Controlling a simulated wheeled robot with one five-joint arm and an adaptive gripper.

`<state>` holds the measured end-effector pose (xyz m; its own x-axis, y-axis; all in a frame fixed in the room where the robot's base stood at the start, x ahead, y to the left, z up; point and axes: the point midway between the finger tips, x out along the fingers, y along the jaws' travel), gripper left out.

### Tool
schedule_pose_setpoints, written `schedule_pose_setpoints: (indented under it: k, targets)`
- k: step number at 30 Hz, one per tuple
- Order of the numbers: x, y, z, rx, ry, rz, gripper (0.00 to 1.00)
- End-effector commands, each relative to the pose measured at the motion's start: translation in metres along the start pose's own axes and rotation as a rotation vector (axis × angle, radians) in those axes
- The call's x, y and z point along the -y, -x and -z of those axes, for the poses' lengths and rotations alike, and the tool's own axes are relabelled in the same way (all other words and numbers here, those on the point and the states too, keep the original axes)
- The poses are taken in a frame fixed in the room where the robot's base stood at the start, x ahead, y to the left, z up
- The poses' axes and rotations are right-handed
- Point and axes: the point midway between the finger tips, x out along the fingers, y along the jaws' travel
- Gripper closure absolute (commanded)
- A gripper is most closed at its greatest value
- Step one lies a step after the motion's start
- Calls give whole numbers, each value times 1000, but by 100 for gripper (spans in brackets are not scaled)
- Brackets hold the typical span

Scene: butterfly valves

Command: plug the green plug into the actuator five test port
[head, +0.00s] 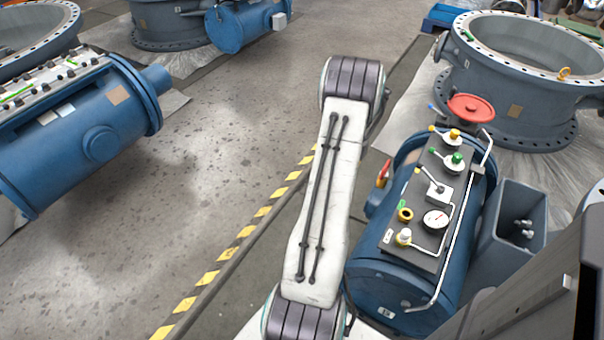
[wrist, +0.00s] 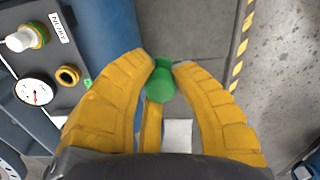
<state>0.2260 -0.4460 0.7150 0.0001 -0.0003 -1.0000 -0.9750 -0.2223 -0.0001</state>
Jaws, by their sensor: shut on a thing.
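In the wrist view my gripper (wrist: 163,66) has its yellow fingers closed around a green plug (wrist: 160,84), whose rounded end shows between the fingertips. The blue actuator (head: 385,282) is at the right in the head view, with a dark panel (head: 428,250) on top. A yellow-ringed port (head: 405,214) with a dark middle sits on the panel, with a small green mark beside it. This port (wrist: 68,76) is left of my fingers in the wrist view, apart from the plug. No number five is readable. My gripper is hidden in the head view.
The panel carries a gauge (head: 436,219), a white-capped fitting (head: 403,237), levers and a bent pipe. A red handwheel (head: 471,108) stands behind it. A grey bin (head: 512,225) is at its right. Open concrete floor lies left of the striped line (head: 240,240).

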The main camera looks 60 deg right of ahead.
Motion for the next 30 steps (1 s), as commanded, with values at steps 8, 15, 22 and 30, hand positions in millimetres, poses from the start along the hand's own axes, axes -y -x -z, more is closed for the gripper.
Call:
schedule_pose_setpoints:
  k: [8,15,22,30]
  targets:
    - [-122,-13,22,-1,-410,0,93]
    - [-190,-8,24,-2,-819,0,93]
    - [-200,-2,23,-1,-1062,0,93]
    - [-200,0,22,-1,-1189,0,93]
